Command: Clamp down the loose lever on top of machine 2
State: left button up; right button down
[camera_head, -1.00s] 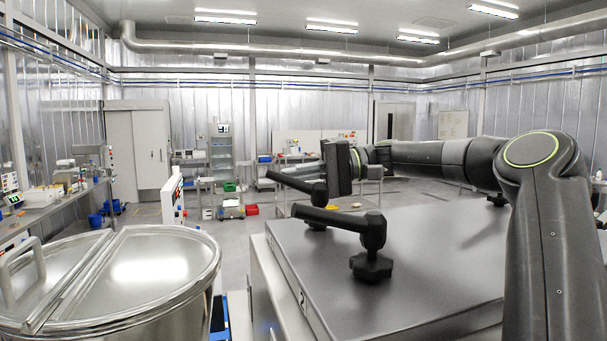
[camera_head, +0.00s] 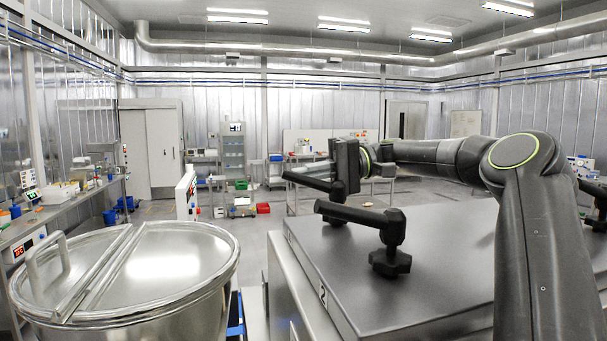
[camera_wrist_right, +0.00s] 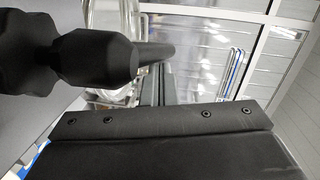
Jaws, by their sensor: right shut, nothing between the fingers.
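Machine 2 is the large grey box with a flat metal top (camera_head: 450,262) and a "2" on its side. A black lever (camera_head: 352,214) on a knobbed base stands near its left edge, its arm pointing left over that edge. A second black lever (camera_head: 308,181) stands just behind, partly hidden by my right gripper. My right gripper (camera_head: 345,166) is shut and empty, above and beside the farther lever; contact cannot be told. In the right wrist view, a black lever (camera_wrist_right: 95,58) lies above the gripper's dark body (camera_wrist_right: 160,125). My left gripper is out of view.
A round steel vat (camera_head: 165,255) with a handled lid stands left of machine 2, across a narrow gap. A bench (camera_head: 60,215) with equipment runs along the left wall. Open floor and shelving lie beyond the machine.

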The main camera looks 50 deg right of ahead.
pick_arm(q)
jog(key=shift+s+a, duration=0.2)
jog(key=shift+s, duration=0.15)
pick_arm(e)
jog(key=shift+s+a+n+g+y, duration=0.1)
jog(key=shift+a+n+g+y, duration=0.25)
jog(key=shift+g, duration=0.35)
dwell(3.2)
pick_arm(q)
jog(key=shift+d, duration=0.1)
pick_arm(e)
jog(key=shift+d, duration=0.1)
